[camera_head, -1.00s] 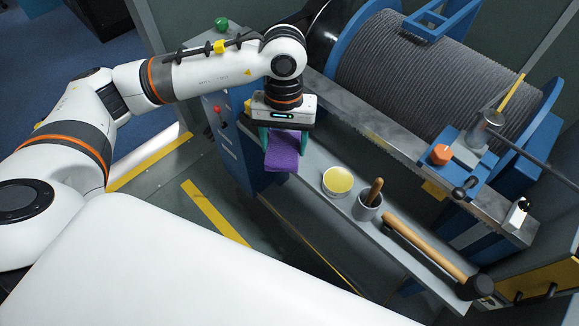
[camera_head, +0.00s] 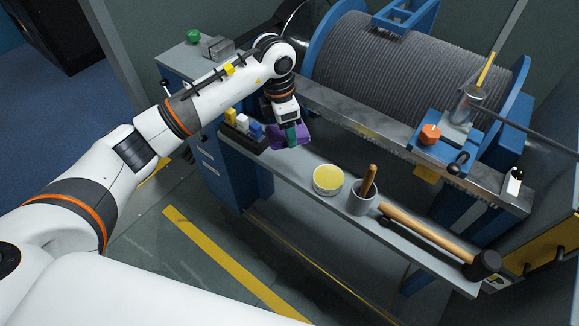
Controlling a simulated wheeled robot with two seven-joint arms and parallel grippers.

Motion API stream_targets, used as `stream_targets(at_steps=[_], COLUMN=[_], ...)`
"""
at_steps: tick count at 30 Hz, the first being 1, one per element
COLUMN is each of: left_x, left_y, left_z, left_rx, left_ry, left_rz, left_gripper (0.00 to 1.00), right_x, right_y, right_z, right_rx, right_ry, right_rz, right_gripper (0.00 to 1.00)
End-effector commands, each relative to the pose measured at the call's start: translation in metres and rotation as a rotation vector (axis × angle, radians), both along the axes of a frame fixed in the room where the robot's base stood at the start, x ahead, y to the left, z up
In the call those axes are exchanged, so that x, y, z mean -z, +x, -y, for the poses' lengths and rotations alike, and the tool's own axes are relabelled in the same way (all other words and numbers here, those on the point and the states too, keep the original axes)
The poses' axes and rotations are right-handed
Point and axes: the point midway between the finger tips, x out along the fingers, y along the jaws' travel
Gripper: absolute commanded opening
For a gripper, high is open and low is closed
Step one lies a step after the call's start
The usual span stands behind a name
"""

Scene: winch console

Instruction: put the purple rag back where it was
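The purple rag (camera_head: 304,133) hangs in my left gripper (camera_head: 291,138), whose green-tipped fingers are closed on it. The gripper points down, at the left end of the grey shelf (camera_head: 298,168) in front of the winch drum. The rag looks to be at or just above the shelf; I cannot tell whether it touches. Part of the rag is hidden behind the fingers. My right gripper is not in view.
A dark rack with yellow, white and blue pieces (camera_head: 242,124) stands just left of the rag. To the right on the shelf are a yellow-topped tin (camera_head: 328,180), a grey cup with a wooden handle (camera_head: 363,198) and a long-handled mallet (camera_head: 430,233).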

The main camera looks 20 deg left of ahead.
Motion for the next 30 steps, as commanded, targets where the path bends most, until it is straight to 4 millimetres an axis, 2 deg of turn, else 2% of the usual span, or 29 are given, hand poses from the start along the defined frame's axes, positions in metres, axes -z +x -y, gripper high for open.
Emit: stream_targets(at_steps=[1,4,10,14,21,26,30], left_x=[0.011,0.021,0.032,0.045,0.087,0.099,0.116], left_y=[0.007,0.018,0.030,0.032,0.032,0.032,0.032], left_z=[0.001,0.001,-0.001,0.000,-0.001,-0.001,-0.001], left_rx=[-0.112,-0.316,-0.562,-0.614,-0.616,-0.615,-0.616], left_ry=[-0.002,-0.001,0.000,-0.001,0.000,-0.001,0.001], left_rz=[-0.001,-0.002,-0.001,-0.003,-0.003,-0.002,-0.005], left_gripper=[0.40,0.40,0.40,0.40,0.40,0.40,0.40], right_x=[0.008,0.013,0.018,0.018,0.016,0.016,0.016], right_y=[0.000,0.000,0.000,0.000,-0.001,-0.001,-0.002], right_z=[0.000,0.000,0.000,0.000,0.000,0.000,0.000], right_rx=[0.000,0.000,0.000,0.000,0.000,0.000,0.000], right_ry=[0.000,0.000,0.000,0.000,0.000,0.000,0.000], right_rz=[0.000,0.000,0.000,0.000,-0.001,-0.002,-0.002], right_gripper=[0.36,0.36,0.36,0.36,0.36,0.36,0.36])
